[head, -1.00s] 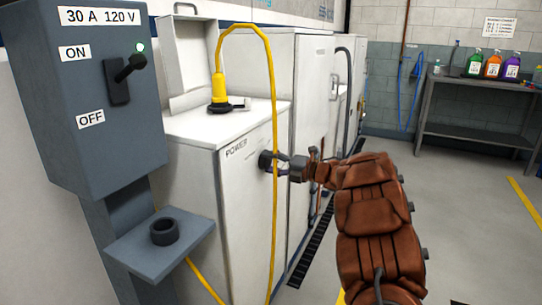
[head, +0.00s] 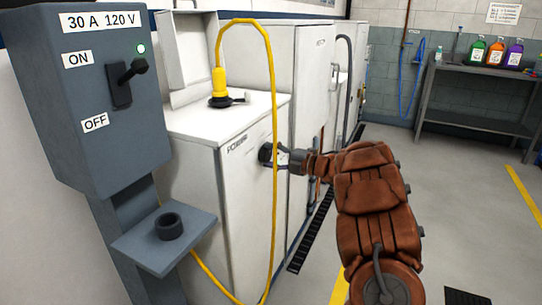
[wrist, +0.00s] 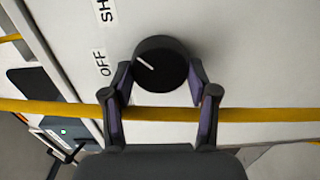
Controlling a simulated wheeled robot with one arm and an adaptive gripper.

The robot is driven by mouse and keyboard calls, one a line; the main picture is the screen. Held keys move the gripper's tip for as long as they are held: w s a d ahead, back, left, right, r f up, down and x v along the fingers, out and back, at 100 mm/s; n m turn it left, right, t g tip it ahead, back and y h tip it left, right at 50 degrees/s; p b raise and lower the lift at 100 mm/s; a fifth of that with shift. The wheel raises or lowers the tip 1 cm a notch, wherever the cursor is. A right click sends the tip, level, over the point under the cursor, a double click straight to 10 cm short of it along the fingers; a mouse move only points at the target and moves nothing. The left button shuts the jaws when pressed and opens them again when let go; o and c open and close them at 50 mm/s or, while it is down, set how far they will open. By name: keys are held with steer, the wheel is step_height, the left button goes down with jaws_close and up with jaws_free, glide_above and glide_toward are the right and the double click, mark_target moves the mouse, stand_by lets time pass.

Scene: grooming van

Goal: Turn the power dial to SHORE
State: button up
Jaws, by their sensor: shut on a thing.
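The power dial is a round black knob (wrist: 160,65) with a white pointer line, on the white cabinet front under the POWER label (head: 243,143). It also shows small in the head view (head: 265,155). In the wrist view, the pointer aims left and slightly up, close to the OFF label (wrist: 102,63). A cut-off label reading "SH" (wrist: 103,10) stands above OFF at the top edge. My gripper (wrist: 160,78) has one finger on each side of the dial and is shut on it. It also shows in the head view (head: 282,160).
A yellow cable (wrist: 260,114) runs across between the fingers below the dial, close to them. It loops from a yellow plug (head: 219,84) on the cabinet top. A grey breaker box (head: 110,100) with its lever stands left, above a small shelf (head: 150,255). Floor at right is open.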

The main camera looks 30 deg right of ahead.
steer(key=o, duration=1.2)
steer(key=shift+d, duration=0.1)
steer(key=v, duration=1.2)
